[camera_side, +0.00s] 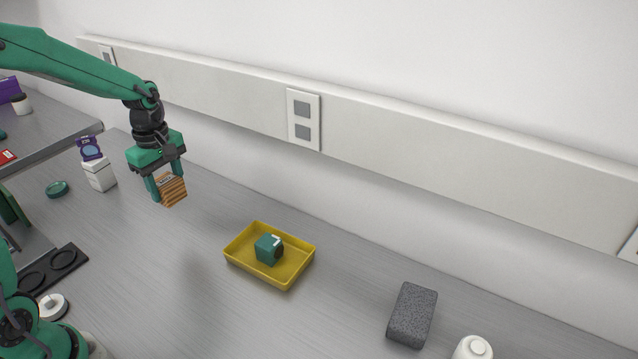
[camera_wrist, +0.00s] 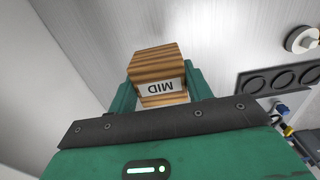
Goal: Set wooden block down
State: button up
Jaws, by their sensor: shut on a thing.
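The wooden block (camera_side: 174,192) is a striped brown cube.
A yellow tray (camera_side: 297,268) holding a green cube (camera_side: 266,249) lies right of my gripper. A white box (camera_side: 99,174) with a purple item on top stands to its left. A dark grey block (camera_side: 411,315) lies far right. A black holder (camera_side: 62,262) with round recesses is at left.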

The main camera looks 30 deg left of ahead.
jog(key=a+f, duration=0.2)
jog(key=a, duration=0.2)
jog(key=a+f, duration=0.2)
jog(key=a, duration=0.1)
jog(key=a+f, duration=0.3)
jog(key=a, duration=0.1)
jog(key=shift+s+a, duration=0.15)
jog(key=shift+a, duration=0.2)
jog(key=shift+f, duration=2)
jog(key=shift+f, duration=0.15)
jog(key=o, duration=1)
notch_tip(320, 180, up, 12)
jog(key=shift+r, duration=0.2)
jog(key=shift+d, duration=0.1)
